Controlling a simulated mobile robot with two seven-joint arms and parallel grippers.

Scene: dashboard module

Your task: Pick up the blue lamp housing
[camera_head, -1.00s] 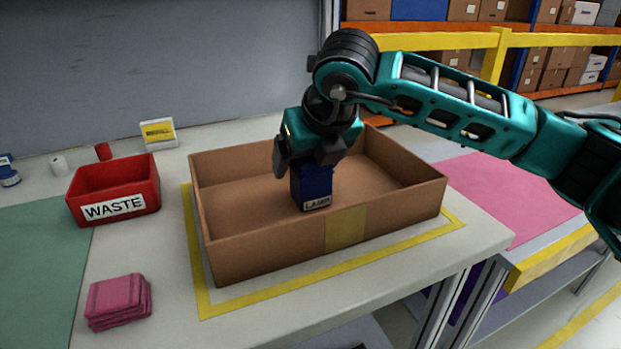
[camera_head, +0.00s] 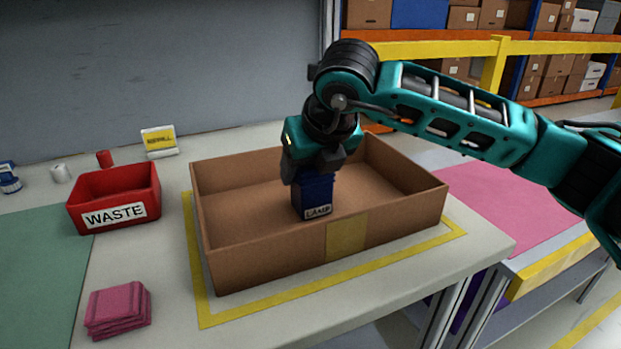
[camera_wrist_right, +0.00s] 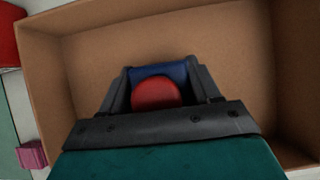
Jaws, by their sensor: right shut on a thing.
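The blue lamp housing (camera_head: 313,194) is in the open cardboard box (camera_head: 270,250), near its front wall, with a white "LAMP" label facing me. My right gripper (camera_head: 318,172) comes down on it from above and is shut on it. In the right wrist view the blue housing (camera_wrist_right: 160,71) sits between the two dark fingers, with a round red part (camera_wrist_right: 156,94) on it. I cannot tell whether the housing touches the box floor. My left gripper is not in view.
A red "WASTE" bin (camera_head: 90,212) stands left of the box. A stack of pink cloths (camera_head: 118,308) lies at the front left. A small yellow-and-white sign (camera_head: 159,141) stands behind. Yellow tape (camera_head: 330,272) outlines the box's place on the table.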

